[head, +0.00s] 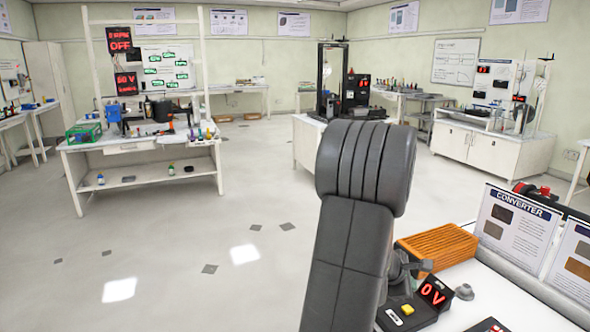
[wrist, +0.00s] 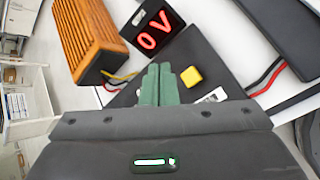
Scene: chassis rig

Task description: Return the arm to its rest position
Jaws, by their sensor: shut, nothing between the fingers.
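My gripper shows in the wrist view (wrist: 158,82), its two green fingers together and nothing between them. It is over a dark control box (wrist: 205,65) with a yellow button (wrist: 191,77). In the head view my arm stands bent in the foreground, its dark links hiding part of the bench. The gripper end (head: 420,266) is partly hidden behind my arm there, close above the box with the yellow button (head: 407,309). I cannot tell whether the fingers touch the box.
A red display reading 0 V (head: 434,293) stands by an orange ribbed block (head: 437,246) on the white bench (head: 490,285). A CONVERTER panel (head: 514,228) stands behind. Red and black cables (wrist: 268,80) lie right of the fingers. Open floor (head: 170,255) lies left of my arm.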

